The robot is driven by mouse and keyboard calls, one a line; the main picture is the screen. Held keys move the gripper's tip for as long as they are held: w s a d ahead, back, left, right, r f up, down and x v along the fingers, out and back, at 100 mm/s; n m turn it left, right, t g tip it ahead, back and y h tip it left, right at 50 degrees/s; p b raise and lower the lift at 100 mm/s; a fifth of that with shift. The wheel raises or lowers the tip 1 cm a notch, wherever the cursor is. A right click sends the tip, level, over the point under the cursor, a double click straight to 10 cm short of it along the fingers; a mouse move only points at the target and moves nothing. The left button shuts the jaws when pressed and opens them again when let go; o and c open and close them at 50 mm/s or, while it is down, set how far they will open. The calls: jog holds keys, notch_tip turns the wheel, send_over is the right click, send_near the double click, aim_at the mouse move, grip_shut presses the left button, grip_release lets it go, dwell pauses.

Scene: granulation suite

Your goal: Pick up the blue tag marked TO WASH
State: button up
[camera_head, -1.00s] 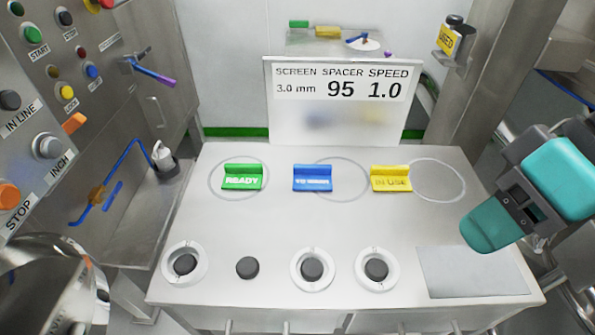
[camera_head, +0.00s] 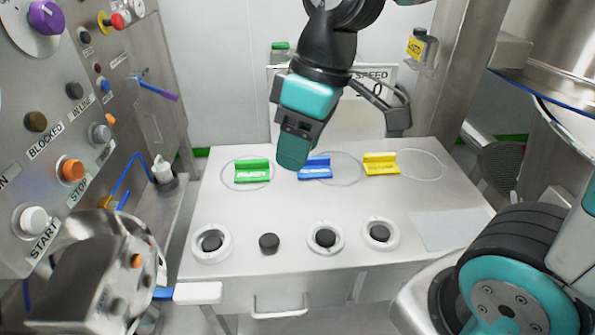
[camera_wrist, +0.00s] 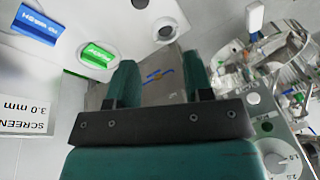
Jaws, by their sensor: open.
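The blue tag (camera_head: 314,170) stands on the grey bench top between the green tag (camera_head: 252,171) and the yellow tag (camera_head: 381,164). My gripper (camera_head: 292,158) is above the bench, and in the head view its teal finger overlaps the blue tag's left end. In the wrist view, my gripper (camera_wrist: 160,68) has two teal fingers apart with nothing between them. There the blue tag (camera_wrist: 36,28), with upside-down white lettering, lies at the upper left, outside the fingers. The green READY tag (camera_wrist: 97,54) is nearer, just left of the fingers.
Round black pieces, some in white rings (camera_head: 326,238), line the bench front. A white sign (camera_head: 375,78) stands at the back, partly hidden by my arm. A control panel (camera_head: 60,130) rises at the left. The bench's grey patch (camera_head: 450,230) at right is clear.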

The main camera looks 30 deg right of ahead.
jog(key=w+d+f+n+h+b, duration=0.1)
jog(key=w+d, duration=0.2)
jog(key=w, duration=0.3)
jog(key=w+d+f+n+h, duration=0.1)
jog(key=w+d, duration=0.3)
jog(key=w, duration=0.2)
jog(key=n+h, duration=0.1)
jog(key=n, duration=0.2)
send_over(321, 157)
jog(key=f, duration=1)
jog(key=f+b, duration=0.1)
jog(key=f, duration=0.4)
jog(key=shift+w, duration=0.35)
jog(key=shift+s+f+p, duration=0.15)
jog(key=shift+f+p, duration=0.05)
jog(key=shift+f, duration=1.25)
jog(key=shift+s+f+p, duration=0.15)
jog(key=shift+f+p, duration=0.05)
jog(key=shift+f, duration=1.25)
grip_shut()
